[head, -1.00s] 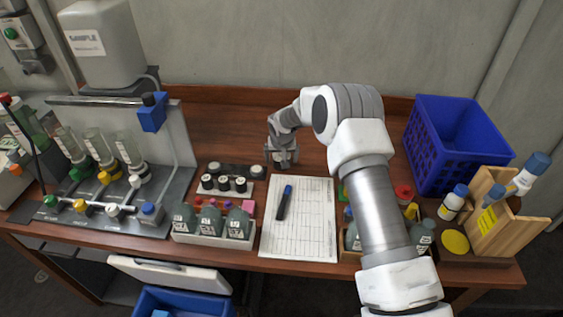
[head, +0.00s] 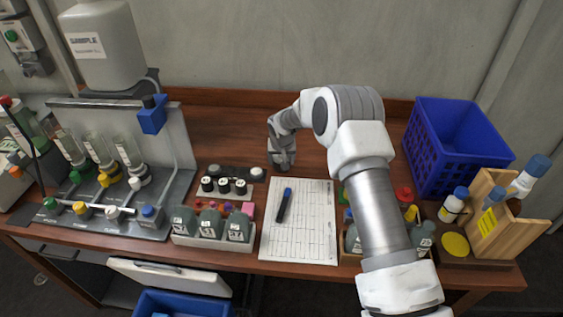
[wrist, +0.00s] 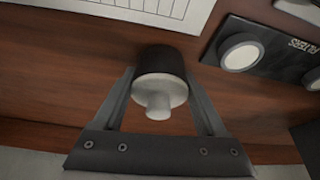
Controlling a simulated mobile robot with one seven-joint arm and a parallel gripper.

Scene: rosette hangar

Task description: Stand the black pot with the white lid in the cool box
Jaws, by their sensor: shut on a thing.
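The black pot with the white lid (wrist: 161,84) is upright between the fingers of my gripper (wrist: 160,92) in the wrist view, its pale knob towards the camera. My gripper is shut on it. In the head view my gripper (head: 282,164) is low over the wooden bench, behind the paper sheet, and the pot is mostly hidden there. I cannot tell whether the pot touches the bench. The cool box (head: 183,304) is the blue box at the bottom edge, below the bench front, with its white lid (head: 170,275) open beside it.
A dark strip (wrist: 277,48) holds white-lidded pots beside my gripper. More black pots (head: 223,186) and a tray of grey bottles (head: 213,238) stand nearer the front. A pen (head: 285,205) lies on the paper (head: 310,235). A blue crate (head: 450,150) stands right. The bench behind my gripper is clear.

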